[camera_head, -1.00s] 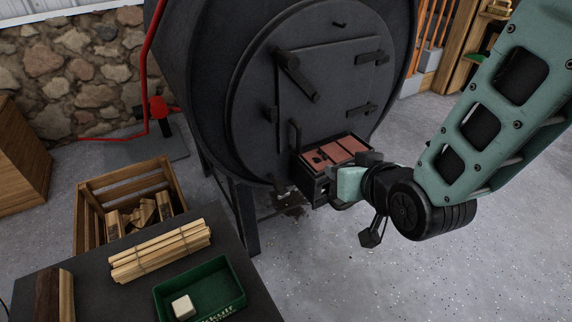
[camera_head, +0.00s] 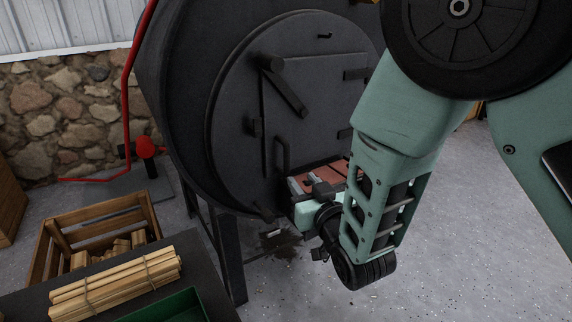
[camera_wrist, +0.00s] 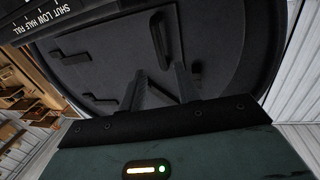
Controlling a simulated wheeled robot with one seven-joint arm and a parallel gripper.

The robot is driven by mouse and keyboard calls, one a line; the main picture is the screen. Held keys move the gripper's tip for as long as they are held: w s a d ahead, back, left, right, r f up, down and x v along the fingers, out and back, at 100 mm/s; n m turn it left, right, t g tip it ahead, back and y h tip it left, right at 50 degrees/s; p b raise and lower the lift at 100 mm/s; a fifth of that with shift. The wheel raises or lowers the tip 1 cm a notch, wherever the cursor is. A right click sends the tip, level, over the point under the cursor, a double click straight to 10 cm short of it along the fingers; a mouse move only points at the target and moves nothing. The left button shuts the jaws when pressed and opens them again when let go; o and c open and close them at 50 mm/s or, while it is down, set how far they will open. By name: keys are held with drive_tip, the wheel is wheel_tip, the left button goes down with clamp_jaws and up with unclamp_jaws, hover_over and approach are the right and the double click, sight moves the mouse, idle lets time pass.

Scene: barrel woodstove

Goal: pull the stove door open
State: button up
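The dark stove door (camera_head: 315,125) is a rectangular panel in the round front of the barrel stove, and it looks flush with that front. A diagonal latch lever (camera_head: 288,92) crosses its upper left, and an upright loop handle (camera_head: 282,156) is at its lower left. My gripper (camera_head: 307,184) is just below and right of the loop handle, pointing at the stove, with no clear contact. In the wrist view, my gripper's two dark fingers (camera_wrist: 160,72) are apart with nothing visible between them. A dark bar (camera_wrist: 160,40) on the stove front is ahead of them.
A ledge with reddish bricks (camera_head: 335,172) juts out below the door, close beside my gripper. A table with bundled sticks (camera_head: 115,285) and a green tray (camera_head: 175,308) is at lower left. A wooden crate (camera_head: 90,215) stands behind it. The floor at right is clear.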

sight(288, 162)
drive_tip(key=b+x, duration=0.2)
drive_tip(key=x, duration=0.9)
drive_tip(key=shift+d, duration=0.1)
clamp_jaws()
